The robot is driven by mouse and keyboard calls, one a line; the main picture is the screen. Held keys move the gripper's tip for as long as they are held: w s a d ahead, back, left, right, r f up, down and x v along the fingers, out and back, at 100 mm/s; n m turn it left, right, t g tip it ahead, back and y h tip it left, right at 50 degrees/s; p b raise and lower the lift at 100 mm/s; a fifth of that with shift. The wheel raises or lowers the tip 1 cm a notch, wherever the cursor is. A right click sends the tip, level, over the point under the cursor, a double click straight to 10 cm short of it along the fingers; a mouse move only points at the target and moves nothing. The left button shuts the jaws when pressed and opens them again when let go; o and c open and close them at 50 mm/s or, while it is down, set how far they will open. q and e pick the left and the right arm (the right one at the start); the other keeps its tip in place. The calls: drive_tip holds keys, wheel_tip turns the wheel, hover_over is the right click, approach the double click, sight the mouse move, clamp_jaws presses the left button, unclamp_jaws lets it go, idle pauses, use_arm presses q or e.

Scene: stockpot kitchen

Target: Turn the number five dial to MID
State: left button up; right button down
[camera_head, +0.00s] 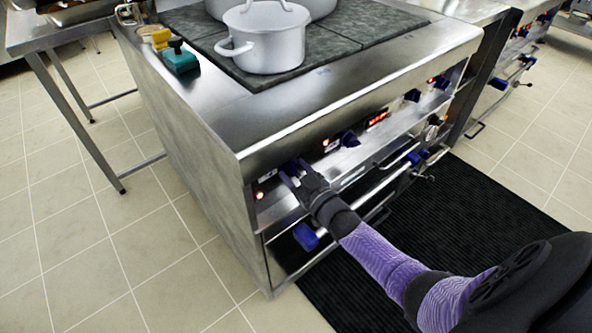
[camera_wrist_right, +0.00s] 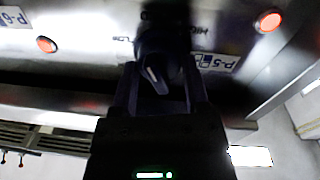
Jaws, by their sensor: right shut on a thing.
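The number five dial (camera_wrist_right: 155,72) is a dark knob on the stove's front panel. In the right wrist view it sits beside a label (camera_wrist_right: 219,62) reading P-5, which appears upside down. My right gripper (camera_head: 294,174) is at the near left end of the panel in the head view. In the right wrist view my right gripper (camera_wrist_right: 160,95) has one finger on each side of the dial and is shut on it. The fingers and shadow hide part of the dial and its markings, so I cannot read its setting. My left gripper is not in view.
The steel stove (camera_head: 225,105) carries a pot (camera_head: 265,45) on its top. Other dark blue knobs, such as one on the panel (camera_head: 350,139), and an oven handle (camera_head: 385,178) lie close by. A black mat (camera_head: 470,215) covers the floor in front.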

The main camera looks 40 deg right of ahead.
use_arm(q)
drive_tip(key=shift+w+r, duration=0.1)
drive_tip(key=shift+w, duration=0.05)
use_arm(e)
drive_tip(key=shift+m, duration=0.6)
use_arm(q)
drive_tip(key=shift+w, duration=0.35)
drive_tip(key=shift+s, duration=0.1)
use_arm(e)
drive_tip(key=shift+c, duration=0.7)
unclamp_jaws()
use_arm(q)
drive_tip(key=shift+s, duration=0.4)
use_arm(e)
drive_tip(key=shift+o, duration=0.3)
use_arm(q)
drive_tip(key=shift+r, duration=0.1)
use_arm(e)
drive_tip(key=shift+s, duration=0.1)
use_arm(q)
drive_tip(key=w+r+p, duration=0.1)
drive_tip(key=p, duration=0.1)
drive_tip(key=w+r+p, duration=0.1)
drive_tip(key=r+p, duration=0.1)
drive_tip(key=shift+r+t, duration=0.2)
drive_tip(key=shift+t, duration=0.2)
use_arm(e)
drive_tip(key=s, duration=0.9)
drive_tip(key=shift+s, duration=0.4)
